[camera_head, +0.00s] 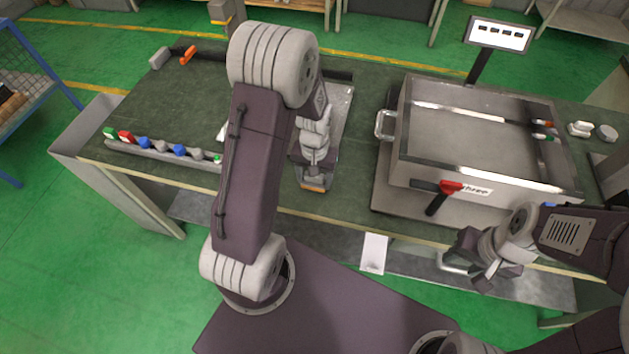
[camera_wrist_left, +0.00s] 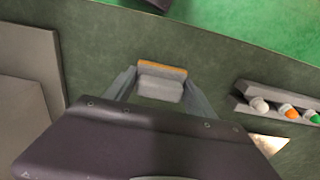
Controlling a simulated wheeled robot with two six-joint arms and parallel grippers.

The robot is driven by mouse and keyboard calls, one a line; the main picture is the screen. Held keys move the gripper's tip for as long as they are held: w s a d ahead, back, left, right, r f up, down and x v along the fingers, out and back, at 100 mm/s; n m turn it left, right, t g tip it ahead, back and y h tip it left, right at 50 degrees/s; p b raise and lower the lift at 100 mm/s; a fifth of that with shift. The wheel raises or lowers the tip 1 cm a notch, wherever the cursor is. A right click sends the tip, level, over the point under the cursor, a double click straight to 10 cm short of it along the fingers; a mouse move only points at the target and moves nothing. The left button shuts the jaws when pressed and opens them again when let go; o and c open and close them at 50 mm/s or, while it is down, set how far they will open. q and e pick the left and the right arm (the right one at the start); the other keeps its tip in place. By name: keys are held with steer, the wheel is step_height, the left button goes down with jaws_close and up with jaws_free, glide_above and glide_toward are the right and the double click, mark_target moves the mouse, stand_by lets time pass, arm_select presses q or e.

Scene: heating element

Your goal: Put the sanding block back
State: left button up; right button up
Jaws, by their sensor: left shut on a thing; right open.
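The sanding block is a grey block with an orange strip along one edge. It sits between the fingers of my left gripper (camera_wrist_left: 160,92) in the left wrist view, where the block (camera_wrist_left: 160,84) shows whole. In the head view the block (camera_head: 313,188) is below my left gripper (camera_head: 314,176), near the bench's front edge, mostly hidden except its orange edge. My left gripper is shut on it; whether the block touches the bench top is hard to tell. My right gripper (camera_head: 492,270) is open and empty in front of the bench, beside a metal handle.
A rail (camera_head: 160,152) with several coloured pieces lies at the front left. The bench's left middle is clear.

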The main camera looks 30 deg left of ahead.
arm_select(q)
steer(key=shift+w+f, duration=0.15)
steer(key=shift+f, duration=0.85)
steer(key=shift+f, duration=0.1)
steer(key=o, duration=1.5)
steer(key=shift+c, duration=0.2)
step_height(320, 180, up, 12)
steer(key=shift+r+p, duration=0.15)
steer(key=shift+p, duration=0.25)
steer(key=s+d+f+m+t, duration=0.1)
steer(key=s+d, duration=0.3)
steer(key=s, duration=0.4)
steer(key=shift+s+d+f+m, duration=0.15)
steer(key=shift+d+f+m, duration=0.25)
steer(key=shift+m, duration=0.4)
